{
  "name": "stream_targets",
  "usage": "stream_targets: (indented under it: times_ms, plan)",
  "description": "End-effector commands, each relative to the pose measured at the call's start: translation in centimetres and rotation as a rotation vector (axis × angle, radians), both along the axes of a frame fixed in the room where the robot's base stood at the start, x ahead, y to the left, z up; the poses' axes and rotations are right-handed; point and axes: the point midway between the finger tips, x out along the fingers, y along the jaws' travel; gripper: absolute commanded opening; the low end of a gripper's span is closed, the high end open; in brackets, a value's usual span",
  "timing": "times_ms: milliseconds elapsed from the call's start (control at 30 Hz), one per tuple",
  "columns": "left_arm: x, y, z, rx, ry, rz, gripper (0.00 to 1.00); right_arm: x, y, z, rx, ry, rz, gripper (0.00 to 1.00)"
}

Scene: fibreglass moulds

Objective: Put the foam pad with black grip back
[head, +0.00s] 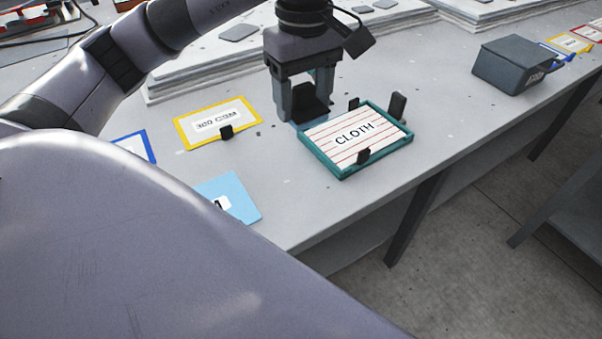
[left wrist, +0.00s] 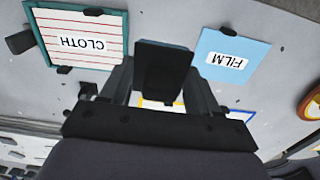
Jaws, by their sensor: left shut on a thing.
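My left gripper (head: 306,108) points down over the bench, just behind the teal-framed CLOTH card (head: 335,133). It is shut on a dark, block-like piece, which I take to be the black grip (head: 311,98) of the foam pad. In the left wrist view this black grip (left wrist: 164,70) stands between the fingers of the left gripper (left wrist: 165,85). The foam under it is mostly hidden, so I cannot tell whether it touches the bench. My right gripper is not in view.
Small black pieces stand around the CLOTH card. A grey box (head: 514,65) stands right; white slabs (head: 215,58) lie behind.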

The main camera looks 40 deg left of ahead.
Motion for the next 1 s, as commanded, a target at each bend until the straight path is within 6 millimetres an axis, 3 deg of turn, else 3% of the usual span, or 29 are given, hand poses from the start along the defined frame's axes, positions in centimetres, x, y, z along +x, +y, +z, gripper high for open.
stream_targets:
  times_ms: [33,167,500,833,1000]
  plan:
    - [-0.1,0.0,-1.5,-0.001,0.006,-0.001,0.37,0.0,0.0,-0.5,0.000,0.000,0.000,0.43]
    - [-0.1,-0.1,-4.0,-0.001,0.005,0.000,0.37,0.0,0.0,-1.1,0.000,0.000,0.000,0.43]
    - [-0.1,0.0,-11.8,0.001,0.004,0.002,0.37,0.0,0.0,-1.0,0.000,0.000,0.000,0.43]
    - [-0.1,0.0,-14.7,0.000,0.003,0.002,0.37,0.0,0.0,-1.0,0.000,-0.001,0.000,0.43]
    - [-0.1,0.0,-17.3,0.000,0.003,0.003,0.37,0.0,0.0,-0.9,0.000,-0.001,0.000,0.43]
